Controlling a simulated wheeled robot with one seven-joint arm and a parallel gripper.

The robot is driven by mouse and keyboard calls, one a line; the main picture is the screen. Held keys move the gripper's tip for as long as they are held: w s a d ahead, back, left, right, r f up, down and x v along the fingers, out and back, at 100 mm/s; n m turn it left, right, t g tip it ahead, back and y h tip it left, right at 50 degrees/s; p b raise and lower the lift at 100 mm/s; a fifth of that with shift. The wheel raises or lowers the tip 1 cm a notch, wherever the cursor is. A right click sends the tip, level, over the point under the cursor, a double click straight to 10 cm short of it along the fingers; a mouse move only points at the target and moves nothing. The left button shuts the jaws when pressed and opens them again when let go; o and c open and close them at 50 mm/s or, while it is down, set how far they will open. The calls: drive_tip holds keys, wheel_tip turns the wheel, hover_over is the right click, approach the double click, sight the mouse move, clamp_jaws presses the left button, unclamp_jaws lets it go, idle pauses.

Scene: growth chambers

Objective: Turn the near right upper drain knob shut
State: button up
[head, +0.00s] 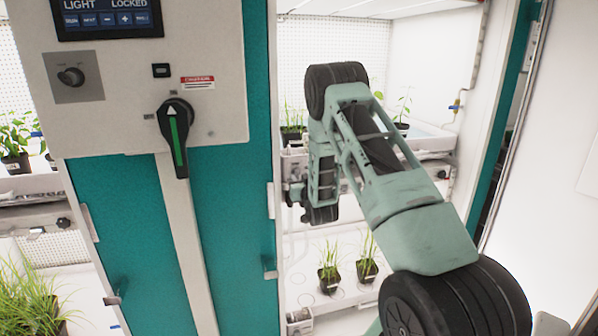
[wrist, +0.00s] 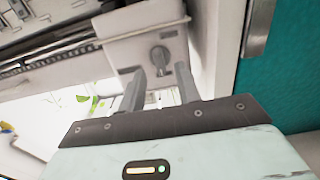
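A small dark grey drain knob (wrist: 160,57) sits on a pale plate (wrist: 140,50) at the end of a shelf in the wrist view. My gripper (wrist: 160,70) is open, its two grey fingers apart and pointing towards the knob. The knob appears just beyond the gap between the fingertips. I cannot tell whether the fingers touch it. In the head view my arm covers the knob, and my gripper is mostly hidden at the left end of the right chamber's upper shelf (head: 432,143).
A teal door post (head: 232,240) with a control panel (head: 215,110) and a green-marked handle (head: 177,135) stands left of my arm. Two potted plants (head: 329,280) (head: 367,268) stand on the lower level. Another dark knob (head: 64,223) shows in the left chamber.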

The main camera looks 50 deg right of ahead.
sight(297, 174)
drive_tip(key=shift+x, duration=1.1)
clamp_jaws()
